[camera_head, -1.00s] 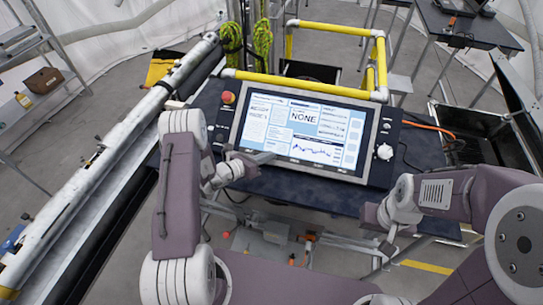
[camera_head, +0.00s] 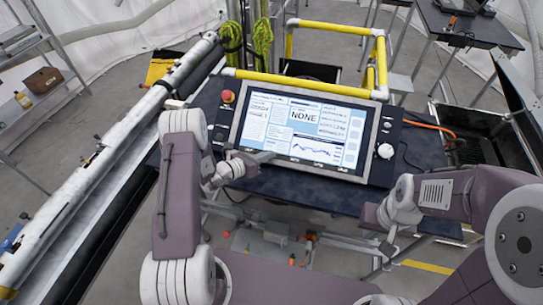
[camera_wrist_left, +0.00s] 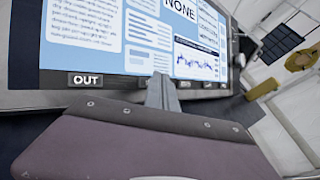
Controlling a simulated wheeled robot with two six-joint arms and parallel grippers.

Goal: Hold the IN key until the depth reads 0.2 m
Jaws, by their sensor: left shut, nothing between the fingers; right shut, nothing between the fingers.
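The console screen (camera_head: 285,125) is lit and shows the word "NONE" in large letters, with a blue trace below it. I cannot read a depth value. A row of keys runs along the lower bezel. In the left wrist view the OUT key (camera_wrist_left: 86,80) is readable, left of my left gripper's tip. I cannot pick out a key labelled IN; part of the bezel is hidden behind the fingers. My left gripper (camera_head: 267,156) is shut and empty, its tip at the lower bezel; it also shows in the left wrist view (camera_wrist_left: 163,92). I cannot tell whether it touches. My right gripper (camera_head: 389,247) is shut and empty, below the table's front edge.
A red button (camera_head: 228,97) sits at the console's left and a white knob (camera_head: 385,151) at its right. A yellow pipe frame (camera_head: 330,28) stands behind. A long pale tube (camera_head: 100,170) runs along the left. The dark tabletop (camera_head: 310,192) is bare in front.

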